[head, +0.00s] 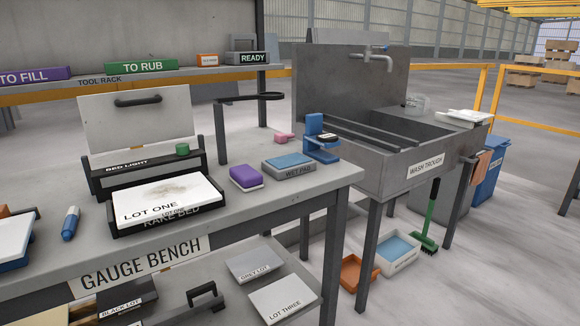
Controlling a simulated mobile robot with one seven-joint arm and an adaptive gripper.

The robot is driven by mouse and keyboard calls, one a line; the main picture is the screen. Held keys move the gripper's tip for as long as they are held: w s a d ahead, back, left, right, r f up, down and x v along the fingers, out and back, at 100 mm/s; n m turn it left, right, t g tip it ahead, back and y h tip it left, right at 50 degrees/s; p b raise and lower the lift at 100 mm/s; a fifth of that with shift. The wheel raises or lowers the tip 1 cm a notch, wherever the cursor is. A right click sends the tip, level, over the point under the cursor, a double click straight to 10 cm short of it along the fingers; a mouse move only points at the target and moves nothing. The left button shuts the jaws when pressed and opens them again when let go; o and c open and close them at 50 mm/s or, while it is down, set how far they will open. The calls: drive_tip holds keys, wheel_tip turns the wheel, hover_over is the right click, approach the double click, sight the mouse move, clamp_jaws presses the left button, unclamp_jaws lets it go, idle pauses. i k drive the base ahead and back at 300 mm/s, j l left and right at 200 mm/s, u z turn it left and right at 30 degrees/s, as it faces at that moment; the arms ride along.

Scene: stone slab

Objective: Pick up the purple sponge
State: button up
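The purple sponge (246,176) is a small block with a paler lower layer. It lies on the grey gauge bench (297,200), right of the slab marked LOT ONE and left of the blue wet pad. It looks unobstructed, with a narrow strip of bare bench around it. My gripper does not show in the head view.
The LOT ONE slab (165,198) lies on the black rake bed. The wet pad (289,166), a pink item (284,138) and a blue stand (319,135) are nearby. A black-topped post (250,98) rises behind. The wash trough (397,165) adjoins the bench's right.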

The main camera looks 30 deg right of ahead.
sight(248, 179)
drive_tip(key=z, duration=0.65)
drive_tip(key=i+z, duration=0.2)
drive_tip(key=z, duration=0.15)
drive_tip(key=i+z, duration=0.3)
drive_tip(key=z, duration=0.35)
drive_tip(key=i+j, duration=0.1)
drive_tip(key=i, duration=0.15)
